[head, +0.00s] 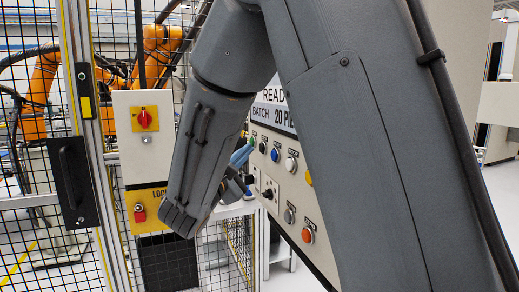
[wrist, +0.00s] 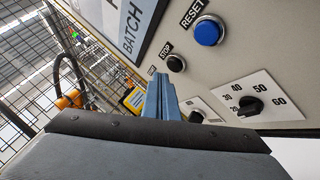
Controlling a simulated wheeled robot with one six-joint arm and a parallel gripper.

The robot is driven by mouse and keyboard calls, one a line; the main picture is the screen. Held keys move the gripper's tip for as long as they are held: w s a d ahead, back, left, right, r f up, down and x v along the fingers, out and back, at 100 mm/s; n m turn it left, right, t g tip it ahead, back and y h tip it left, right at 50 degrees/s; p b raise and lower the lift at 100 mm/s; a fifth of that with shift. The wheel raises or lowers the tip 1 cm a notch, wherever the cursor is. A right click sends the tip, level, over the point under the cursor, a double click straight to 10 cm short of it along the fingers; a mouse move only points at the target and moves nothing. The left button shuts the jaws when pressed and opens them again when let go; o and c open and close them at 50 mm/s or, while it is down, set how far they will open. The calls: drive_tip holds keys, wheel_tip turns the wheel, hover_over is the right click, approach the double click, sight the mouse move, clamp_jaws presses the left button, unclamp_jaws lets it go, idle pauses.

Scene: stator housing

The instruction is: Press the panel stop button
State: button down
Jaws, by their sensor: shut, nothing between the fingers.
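The STOP button (wrist: 175,63) is a black round button on the panel, with its label beside it, in the wrist view. A black button (head: 262,147) in the panel's upper row also shows in the head view. My gripper (wrist: 162,80) has its blue fingers together and empty, with the tips close beside the STOP button, to its lower left in the wrist view. I cannot tell whether they touch the panel. In the head view my gripper (head: 243,155) is partly hidden behind my arm, by the panel's left end.
A blue RESET button (wrist: 209,30) sits beside STOP. A black dial (wrist: 249,107) is lower on the panel. In the head view the panel also has a white button (head: 291,164) and an orange button (head: 308,235). A mesh fence and a lockout box (head: 143,130) stand left.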

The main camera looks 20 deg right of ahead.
drive_tip(key=shift+d, duration=0.1)
drive_tip(key=shift+d, duration=0.35)
drive_tip(key=shift+d+b, duration=0.45)
drive_tip(key=shift+d, duration=0.05)
idle(1.0)
drive_tip(key=shift+a, duration=0.95)
drive_tip(key=a+b, duration=0.1)
drive_tip(key=a, duration=0.5)
drive_tip(key=shift+b, duration=0.3)
drive_tip(key=shift+a, duration=0.1)
idle(0.4)
